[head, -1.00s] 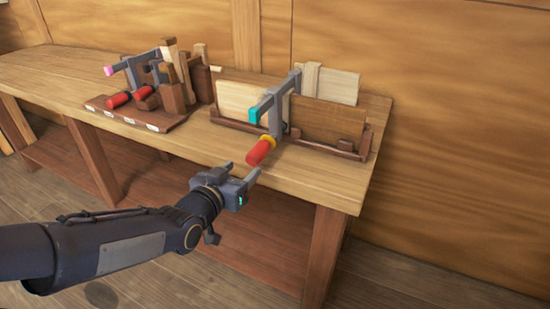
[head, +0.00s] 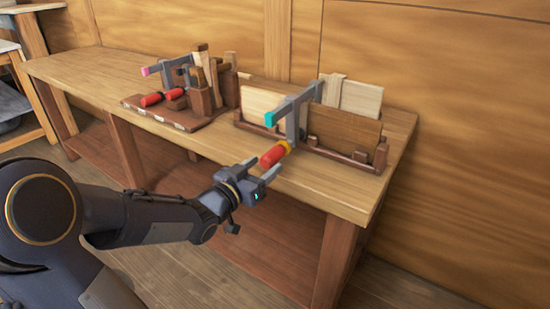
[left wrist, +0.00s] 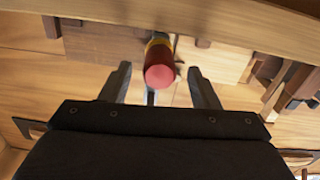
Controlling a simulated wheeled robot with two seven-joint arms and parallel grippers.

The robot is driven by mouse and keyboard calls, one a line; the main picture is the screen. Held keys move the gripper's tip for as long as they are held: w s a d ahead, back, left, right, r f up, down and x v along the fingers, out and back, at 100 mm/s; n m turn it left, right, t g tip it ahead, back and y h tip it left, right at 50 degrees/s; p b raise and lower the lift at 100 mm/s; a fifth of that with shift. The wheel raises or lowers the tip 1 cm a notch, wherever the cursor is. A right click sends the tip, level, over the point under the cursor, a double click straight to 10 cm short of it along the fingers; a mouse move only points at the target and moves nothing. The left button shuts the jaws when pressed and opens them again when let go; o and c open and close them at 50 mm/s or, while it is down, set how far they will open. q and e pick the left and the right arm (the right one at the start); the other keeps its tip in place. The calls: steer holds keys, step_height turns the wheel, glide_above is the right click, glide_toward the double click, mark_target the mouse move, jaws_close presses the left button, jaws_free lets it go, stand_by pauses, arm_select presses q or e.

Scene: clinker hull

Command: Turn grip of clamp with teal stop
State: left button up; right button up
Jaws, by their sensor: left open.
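The clamp with the teal stop (head: 271,118) stands on the bench at the wooden boards, its grey bar (head: 297,103) slanting up to the right. Its red grip (head: 272,156) with a yellow collar points toward the front edge of the bench. My left gripper (head: 262,167) is open just in front of the grip. In the left wrist view the red grip (left wrist: 159,75) lies between the two open fingers (left wrist: 160,85), with gaps on both sides, so the fingers do not touch it. My right gripper is not in view.
A second clamp with a pink stop (head: 145,71) and red grips (head: 152,99) sits on a brown rack (head: 185,121) to the left. Boards such as the dark brown one (head: 343,130) stand behind the teal-stop clamp. The bench top (head: 90,75) is bare at far left.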

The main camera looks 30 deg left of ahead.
mark_target(274, 157)
arm_select(q)
steer(key=w, duration=0.5)
steer(key=shift+w+d, duration=0.3)
steer(key=c, duration=1)
steer(key=shift+f+m+b, duration=0.2)
steer(key=shift+m+b, duration=0.2)
steer(key=shift+b, duration=0.55)
steer(key=m+b, duration=0.2)
steer(key=b, duration=0.1)
steer(key=shift+a+m, duration=0.1)
steer(key=shift+m, duration=0.2)
steer(key=shift+r+m+b, duration=0.15)
steer(key=shift+m+b, duration=0.95)
steer(key=shift+b, duration=0.4)
